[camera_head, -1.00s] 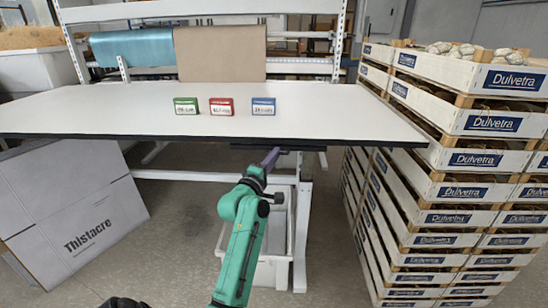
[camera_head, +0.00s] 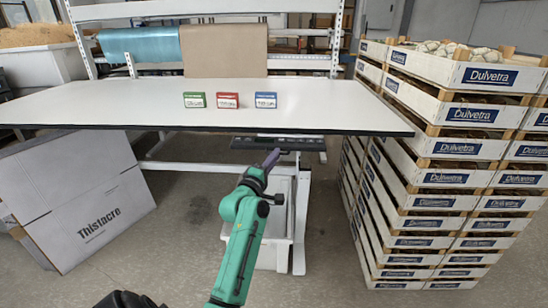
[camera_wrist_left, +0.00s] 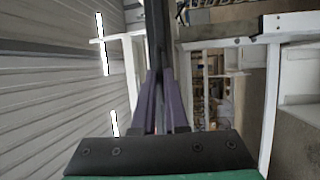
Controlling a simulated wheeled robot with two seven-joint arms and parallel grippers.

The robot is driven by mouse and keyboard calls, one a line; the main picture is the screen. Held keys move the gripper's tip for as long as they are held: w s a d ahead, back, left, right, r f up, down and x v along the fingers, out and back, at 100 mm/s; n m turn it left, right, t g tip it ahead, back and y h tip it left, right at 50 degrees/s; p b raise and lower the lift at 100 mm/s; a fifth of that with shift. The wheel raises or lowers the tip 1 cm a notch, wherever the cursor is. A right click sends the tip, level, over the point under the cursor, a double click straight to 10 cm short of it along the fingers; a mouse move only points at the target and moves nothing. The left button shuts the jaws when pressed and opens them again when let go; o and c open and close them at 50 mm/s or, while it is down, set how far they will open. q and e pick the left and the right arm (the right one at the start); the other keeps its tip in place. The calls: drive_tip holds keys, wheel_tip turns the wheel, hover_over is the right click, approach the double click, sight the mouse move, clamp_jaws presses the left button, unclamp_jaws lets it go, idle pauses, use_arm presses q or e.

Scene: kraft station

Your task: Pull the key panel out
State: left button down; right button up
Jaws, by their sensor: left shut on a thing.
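The key panel (camera_head: 290,144) is a dark, flat tray under the front edge of the white table. It sticks out toward me, and part of its top shows. My left gripper (camera_head: 271,159), with purple fingers on a green arm, is at the panel's front edge. In the left wrist view, the gripper (camera_wrist_left: 160,85) is shut on the panel's dark edge (camera_wrist_left: 155,35), which runs up between the fingers. My right gripper is not in view.
Green (camera_head: 195,100), red (camera_head: 228,100) and blue (camera_head: 266,100) boxes stand on the white table (camera_head: 120,105). Stacked Dulvetra crates (camera_head: 450,150) stand close on the right. A large Thistacre carton (camera_head: 80,200) is at lower left. A white bin (camera_head: 275,245) sits below the panel.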

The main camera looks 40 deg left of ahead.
use_arm(q)
drive_tip(key=c, duration=1.3)
unclamp_jaws()
drive_tip(key=o, duration=0.4)
drive_tip(key=shift+c, duration=0.2)
drive_tip(key=b+v, duration=0.2)
drive_tip(key=v, duration=1.2)
drive_tip(key=shift+s, duration=0.2)
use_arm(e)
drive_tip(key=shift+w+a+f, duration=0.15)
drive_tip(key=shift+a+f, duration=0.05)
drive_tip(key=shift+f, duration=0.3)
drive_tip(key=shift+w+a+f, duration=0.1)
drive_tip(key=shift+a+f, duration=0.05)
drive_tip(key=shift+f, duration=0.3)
use_arm(q)
drive_tip(key=shift+f, duration=0.15)
